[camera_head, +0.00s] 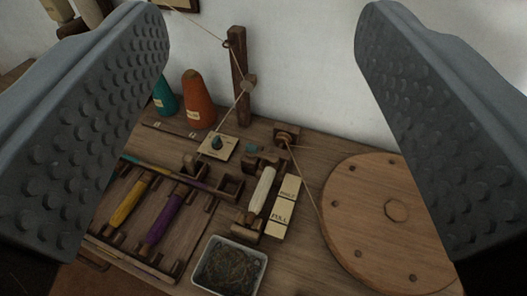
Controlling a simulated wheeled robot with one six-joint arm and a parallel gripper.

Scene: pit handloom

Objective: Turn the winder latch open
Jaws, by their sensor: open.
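My gripper (262,45) is open and empty, with its two grey, studded fingers at the left and right of the view. Between and beyond them, a wooden winder (247,229) on the bench holds a white wound bobbin (262,190) between its end blocks. The winder latch is too small to single out among the wooden parts at the bobbin's ends. The fingers are apart from the winder and touch nothing that I can see.
A large round wooden wheel (372,240) stands right of the winder, with cord running to a small pulley (287,136). Left are a rack with yellow (128,203) and purple (163,219) bobbins, and orange (198,100) and teal (164,96) cones. A metal tray (230,266) lies in front. A thread post (239,70) rises behind.

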